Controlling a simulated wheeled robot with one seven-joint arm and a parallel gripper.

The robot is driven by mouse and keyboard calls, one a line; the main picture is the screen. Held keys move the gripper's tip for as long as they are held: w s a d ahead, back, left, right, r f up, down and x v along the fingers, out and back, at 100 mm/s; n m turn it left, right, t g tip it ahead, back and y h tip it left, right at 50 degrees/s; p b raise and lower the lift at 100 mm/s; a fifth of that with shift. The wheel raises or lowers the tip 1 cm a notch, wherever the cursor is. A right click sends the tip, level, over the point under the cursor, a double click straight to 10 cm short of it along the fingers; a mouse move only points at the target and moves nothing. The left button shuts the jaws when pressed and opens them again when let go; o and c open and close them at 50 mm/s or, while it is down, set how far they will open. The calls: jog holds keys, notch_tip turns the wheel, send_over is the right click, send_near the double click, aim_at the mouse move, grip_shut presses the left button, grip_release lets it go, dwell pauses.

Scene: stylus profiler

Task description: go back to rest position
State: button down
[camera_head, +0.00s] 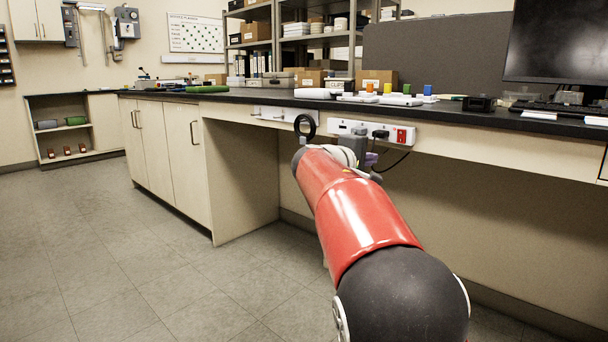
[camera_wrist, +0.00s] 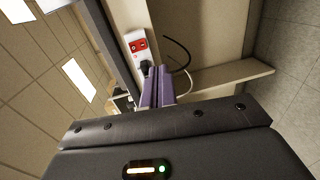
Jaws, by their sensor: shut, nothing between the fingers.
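My gripper (camera_wrist: 157,72) shows in the wrist view as two purple fingers lying together, shut with nothing between them. They point toward the front of the lab bench, near a white socket strip (camera_wrist: 137,44) with a red switch. In the head view my red and black arm reaches forward from the lower right. Its far end is in front of the bench's front panel, below the worktop (camera_head: 235,97). The gripper itself is mostly hidden there behind the wrist.
The socket strip with a plugged-in black cable (camera_head: 400,160) is close to my wrist. Small boxes, coloured items and a monitor (camera_head: 556,45) stand on the bench. Cabinets (camera_head: 165,150) are at left. The tiled floor (camera_head: 110,260) at left is clear.

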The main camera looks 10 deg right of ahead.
jog(key=s+d+f+m+g+y+p, duration=0.1)
jog(key=s+f+m+y+p, duration=0.1)
jog(key=s, duration=0.5)
jog(key=s+f+m+g+y+p, duration=0.1)
jog(key=s+g+y+p, duration=0.15)
jog(key=s, duration=0.45)
jog(key=s+a+f+m+y+p, duration=0.1)
jog(key=s+a+f+y, duration=0.1)
jog(key=s, duration=0.6)
jog(key=s+a+f+m+y+p, duration=0.2)
jog(key=s+a+f+y, duration=0.1)
jog(key=s+a+f, duration=0.2)
jog(key=s+a+f+m+y+p, duration=0.1)
jog(key=s+a+f+y+p, duration=0.1)
jog(key=s+a, duration=0.5)
jog(key=s+f+g+y, duration=0.1)
jog(key=s+f, duration=0.1)
jog(key=s, duration=0.3)
jog(key=shift+s, duration=0.2)
jog(key=shift+d+y, duration=0.1)
jog(key=shift+y, duration=0.15)
